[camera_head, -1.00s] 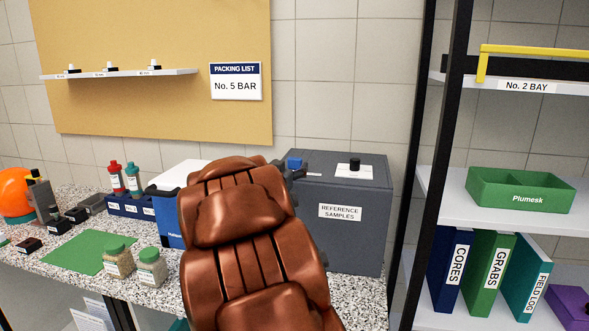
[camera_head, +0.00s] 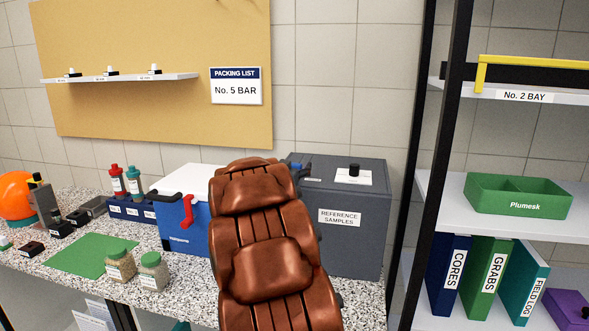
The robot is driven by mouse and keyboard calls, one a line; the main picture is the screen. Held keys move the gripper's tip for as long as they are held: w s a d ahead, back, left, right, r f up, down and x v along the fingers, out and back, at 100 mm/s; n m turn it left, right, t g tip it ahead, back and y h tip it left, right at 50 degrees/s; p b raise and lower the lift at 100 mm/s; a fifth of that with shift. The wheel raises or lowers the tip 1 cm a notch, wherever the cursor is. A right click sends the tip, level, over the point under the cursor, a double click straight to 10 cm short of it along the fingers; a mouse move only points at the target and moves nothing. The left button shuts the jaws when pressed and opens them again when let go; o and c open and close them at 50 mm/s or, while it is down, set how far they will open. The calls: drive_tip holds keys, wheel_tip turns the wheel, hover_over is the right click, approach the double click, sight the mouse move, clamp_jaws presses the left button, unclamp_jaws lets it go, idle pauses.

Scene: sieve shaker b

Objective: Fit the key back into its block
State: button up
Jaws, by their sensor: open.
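My brown arm (camera_head: 262,215) fills the middle of the view, and my gripper is not visible past it. I cannot pick out the key or its block for certain. A small blue and dark piece (camera_head: 297,167) shows at the arm's edge, on the back left of the grey cabinet top; the arm partly hides it. A black knob (camera_head: 354,170) stands upright on a white plate on the same cabinet.
The grey REFERENCE SAMPLES cabinet (camera_head: 362,240) stands right of the arm. A blue box with a white lid (camera_head: 190,178) and a red handle (camera_head: 187,211) stands left. Two jars (camera_head: 152,271) and a green mat (camera_head: 88,256) lie nearer. A black-framed shelf rack (camera_head: 435,210) bounds the right.

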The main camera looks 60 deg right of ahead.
drive_tip(key=shift+w+d, duration=0.1)
drive_tip(key=shift+d, duration=0.15)
drive_tip(key=shift+c, duration=0.3)
drive_tip(key=c, duration=1.1)
drive_tip(key=shift+o, duration=0.2)
